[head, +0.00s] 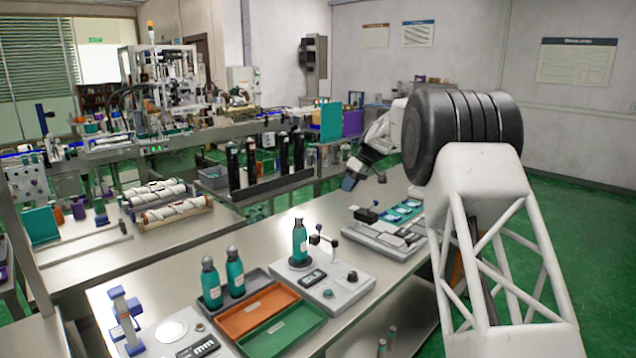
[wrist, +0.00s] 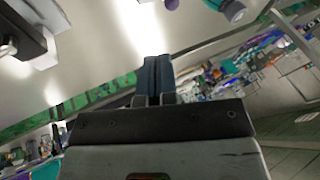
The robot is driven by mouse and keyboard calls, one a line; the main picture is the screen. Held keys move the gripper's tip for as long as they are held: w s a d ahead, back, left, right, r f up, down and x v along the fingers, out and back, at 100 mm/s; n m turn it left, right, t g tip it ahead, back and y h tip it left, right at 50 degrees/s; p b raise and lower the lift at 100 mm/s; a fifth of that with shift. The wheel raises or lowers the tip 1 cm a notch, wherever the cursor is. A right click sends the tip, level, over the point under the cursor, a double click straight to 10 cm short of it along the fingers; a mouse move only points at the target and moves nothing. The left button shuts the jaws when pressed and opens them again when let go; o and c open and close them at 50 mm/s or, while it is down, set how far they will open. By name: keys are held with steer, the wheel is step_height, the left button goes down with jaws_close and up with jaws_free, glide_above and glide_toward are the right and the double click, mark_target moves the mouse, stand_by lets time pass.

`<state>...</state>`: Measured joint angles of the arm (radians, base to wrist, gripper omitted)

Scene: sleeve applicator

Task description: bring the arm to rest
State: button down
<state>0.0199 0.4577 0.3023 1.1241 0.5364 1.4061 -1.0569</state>
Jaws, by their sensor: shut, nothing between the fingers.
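My gripper (wrist: 153,80) shows in the wrist view with its two dark blue fingers pressed together and nothing between them. In the head view my gripper (head: 348,183) hangs above the table (head: 335,215) at the right, clear of its surface, near the back of a pale fixture (head: 372,232) that holds teal pieces. My arm reaches in from the right and hides part of the table and the room behind it.
A teal bottle (head: 300,242) stands upright on a grey device. Two more teal bottles (head: 235,275) stand in a grey tray beside an orange tray (head: 258,310) and a green tray (head: 285,332). Tall black cylinders (head: 282,153) stand behind. Bare tabletop lies left of my gripper.

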steer(key=s+d+r+m+t+h, duration=0.15)
steer(key=s+r, duration=0.25)
steer(key=s, duration=0.8)
steer(key=s+d+r+m+h, duration=0.1)
steer(key=s+r+m, duration=0.2)
steer(key=s, duration=0.9)
steer(key=s+d+r+m+t+h, duration=0.15)
steer(key=s+r, duration=0.25)
steer(key=s, duration=0.8)
steer(key=s+d+f+m, duration=0.1)
steer(key=s+f, duration=0.2)
steer(key=s, duration=0.8)
steer(key=s+d+f+m+h, duration=0.1)
steer(key=s+f, duration=0.3)
steer(key=s, duration=0.8)
steer(key=s+d+f+m+h, duration=0.1)
steer(key=s+f, duration=0.3)
steer(key=s, duration=0.8)
steer(key=shift+s+d+m+t, duration=0.2)
steer(key=shift+m+t, duration=0.2)
steer(key=shift+m, duration=0.4)
